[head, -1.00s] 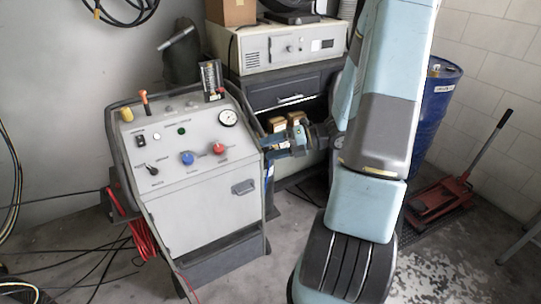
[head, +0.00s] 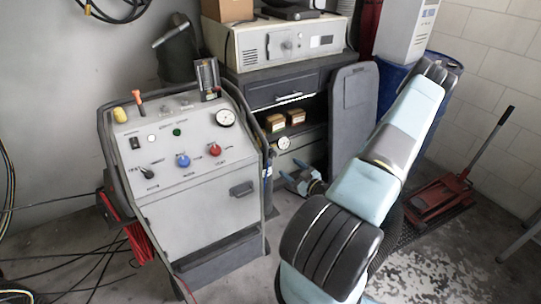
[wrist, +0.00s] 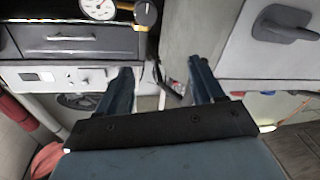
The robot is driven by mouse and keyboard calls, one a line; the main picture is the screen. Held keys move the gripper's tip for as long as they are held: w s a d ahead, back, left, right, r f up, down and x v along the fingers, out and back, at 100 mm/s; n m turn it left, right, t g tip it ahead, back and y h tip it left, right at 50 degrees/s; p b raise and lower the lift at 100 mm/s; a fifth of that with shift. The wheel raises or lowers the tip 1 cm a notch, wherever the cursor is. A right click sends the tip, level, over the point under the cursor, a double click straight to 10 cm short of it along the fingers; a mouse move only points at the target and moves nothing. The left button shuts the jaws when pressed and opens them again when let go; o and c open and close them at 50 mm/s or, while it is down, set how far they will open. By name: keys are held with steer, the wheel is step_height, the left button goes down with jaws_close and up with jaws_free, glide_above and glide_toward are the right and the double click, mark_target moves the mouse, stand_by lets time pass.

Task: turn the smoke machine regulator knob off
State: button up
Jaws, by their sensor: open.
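The smoke machine (head: 205,215) is a grey wheeled cart with a sloped control panel at left in the head view. The panel bears a blue knob (head: 183,160), a red knob (head: 214,149), a black lever-like knob (head: 147,172) and a white gauge (head: 225,117). I cannot tell which is the regulator knob. My gripper (head: 303,184) is open and empty, low to the right of the cart, apart from the panel.
A dark cabinet (head: 290,93) behind the cart carries a beige device (head: 290,45). A small gauge (head: 283,143), also in the wrist view (wrist: 98,8), is near the cabinet. A blue barrel (head: 440,85) and red jack (head: 435,198) stand right. Cables lie left.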

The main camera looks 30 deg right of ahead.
mark_target(274, 155)
steer(key=w+f+m, duration=0.1)
steer(key=w, duration=0.3)
steer(key=w+f+m+h, duration=0.1)
steer(key=w, duration=0.4)
steer(key=w+f+m+h, duration=0.1)
steer(key=w, duration=0.3)
steer(key=shift+w+m, duration=0.25)
steer(key=shift+m, duration=0.15)
steer(key=c, duration=1.1)
